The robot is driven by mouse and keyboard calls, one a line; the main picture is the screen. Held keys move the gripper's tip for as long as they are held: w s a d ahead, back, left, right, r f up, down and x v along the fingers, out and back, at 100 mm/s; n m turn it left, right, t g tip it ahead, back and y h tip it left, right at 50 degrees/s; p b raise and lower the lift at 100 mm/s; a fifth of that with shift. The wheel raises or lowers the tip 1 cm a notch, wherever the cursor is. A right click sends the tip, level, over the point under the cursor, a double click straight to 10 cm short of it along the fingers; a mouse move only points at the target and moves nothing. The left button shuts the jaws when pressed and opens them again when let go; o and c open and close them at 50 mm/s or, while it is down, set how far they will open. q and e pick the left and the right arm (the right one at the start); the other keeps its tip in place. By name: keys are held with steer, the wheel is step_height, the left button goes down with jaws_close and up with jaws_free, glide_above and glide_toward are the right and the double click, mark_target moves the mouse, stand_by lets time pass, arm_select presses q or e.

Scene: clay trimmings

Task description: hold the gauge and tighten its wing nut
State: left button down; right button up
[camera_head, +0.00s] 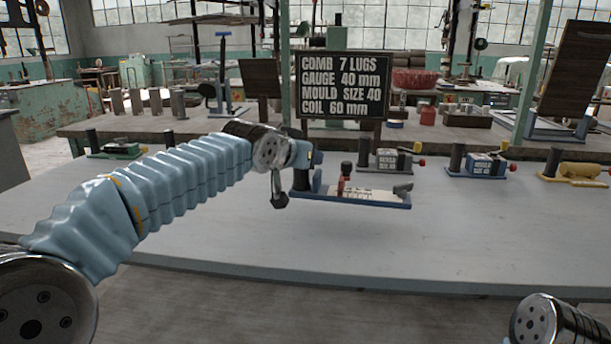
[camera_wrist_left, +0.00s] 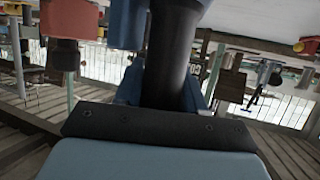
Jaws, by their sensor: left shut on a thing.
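The gauge has a long blue base (camera_head: 378,203) with a pale marked plate (camera_head: 365,193) on top, over the middle of the pale table. A small dark red upright piece (camera_head: 344,178) stands near its middle and a grey piece (camera_head: 403,188) is at its right end. I cannot tell which part is the wing nut. My left gripper (camera_head: 303,172) is shut at the gauge's left end. In the left wrist view a dark round post (camera_wrist_left: 172,50) stands between the fingers. I cannot tell whether the base touches the table. My right gripper is out of view.
Behind and to the right stand a grey block fixture (camera_head: 390,160), a blue-based one (camera_head: 483,165) and a yellow one (camera_head: 578,172). A green fixture (camera_head: 116,150) is at the left. The table front is clear.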

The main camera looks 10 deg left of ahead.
mark_target(305, 171)
arm_select(q)
steer(key=s+d+r+b, duration=0.1)
steer(key=s+r+b, duration=0.3)
steer(key=s, duration=0.6)
steer(key=shift+w+a+f, duration=0.1)
steer(key=shift+w+f, duration=0.5)
steer(key=shift+w, duration=0.3)
steer(key=shift+w+a+f, duration=0.1)
steer(key=shift+w+f, duration=0.45)
steer(key=shift+w, duration=0.4)
steer(key=shift+w+f, duration=0.6)
steer(key=shift+w, duration=0.3)
steer(key=shift+w+a+f, duration=0.15)
steer(key=shift+w+f, duration=0.8)
steer(key=shift+w, duration=0.1)
steer(key=shift+w+a+f, duration=0.15)
steer(key=shift+w+f, duration=0.75)
steer(key=shift+w, duration=0.1)
steer(key=shift+w+a+f, duration=0.15)
steer(key=shift+w+f, duration=0.75)
steer(key=shift+w, duration=0.05)
steer(key=shift+w+f, duration=0.1)
steer(key=shift+w, duration=0.05)
steer(key=shift+w+a+f+p, duration=0.15)
steer(key=shift+w+f+p, duration=0.15)
steer(key=shift+w+f, duration=0.5)
steer(key=shift+f+b, duration=0.2)
steer(key=shift+b, duration=0.1)
